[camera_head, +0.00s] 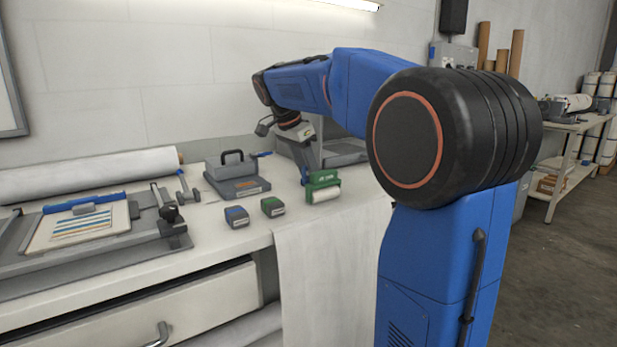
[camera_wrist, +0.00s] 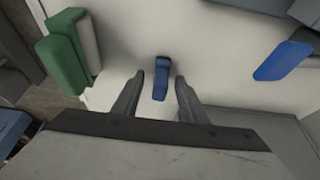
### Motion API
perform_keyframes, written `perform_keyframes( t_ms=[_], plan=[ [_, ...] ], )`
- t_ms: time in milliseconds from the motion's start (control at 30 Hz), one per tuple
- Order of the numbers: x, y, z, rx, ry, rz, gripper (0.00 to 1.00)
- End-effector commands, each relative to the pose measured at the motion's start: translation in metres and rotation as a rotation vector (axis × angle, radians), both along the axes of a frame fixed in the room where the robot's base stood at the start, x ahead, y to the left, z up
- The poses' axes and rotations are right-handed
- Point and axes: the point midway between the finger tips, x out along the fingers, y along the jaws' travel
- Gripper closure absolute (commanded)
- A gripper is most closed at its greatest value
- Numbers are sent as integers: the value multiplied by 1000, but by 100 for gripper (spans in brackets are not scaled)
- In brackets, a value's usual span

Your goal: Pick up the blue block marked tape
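A narrow blue piece (camera_wrist: 160,78) shows on the white surface between the fingertips, with a gap on both sides. I cannot tell whether it is the marked block, as no lettering shows.
A blue handle (camera_wrist: 285,60) lies right in the wrist view. A print frame and white roll (camera_head: 90,174) fill the bench's left.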

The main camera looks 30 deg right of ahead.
Motion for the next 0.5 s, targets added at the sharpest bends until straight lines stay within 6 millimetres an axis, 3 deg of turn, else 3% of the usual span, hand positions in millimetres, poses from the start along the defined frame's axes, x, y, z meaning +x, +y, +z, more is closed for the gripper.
perform_keyframes(
  t_ms=[100, 267, 500],
  plan=[
    [0, 0, 0, 0, 0, 0, 63],
    [0, 0, 0, 0, 0, 0, 100],
    [0, 0, 1, 0, 0, 0, 100]
  ],
)
